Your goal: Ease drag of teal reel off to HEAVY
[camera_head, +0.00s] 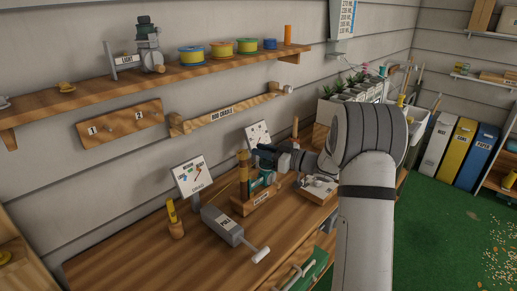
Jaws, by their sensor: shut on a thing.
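The teal reel (265,180) sits upright on a small wooden stand (246,207) with a label on its front, on the workbench. A brown rod-like upright (242,172) rises beside it. My gripper (264,153) reaches in from the right and is shut at the top of the reel. The gripped part is too small and covered to make out, and so is the drag setting. I cannot read the word HEAVY anywhere on the reel.
A grey box (222,226) with a white-ended handle stands in front of the stand. A picture card (193,177) and a yellow tool in a holder (175,228) are to the left. A white-topped block (318,188) is to the right. The bench's front left is clear.

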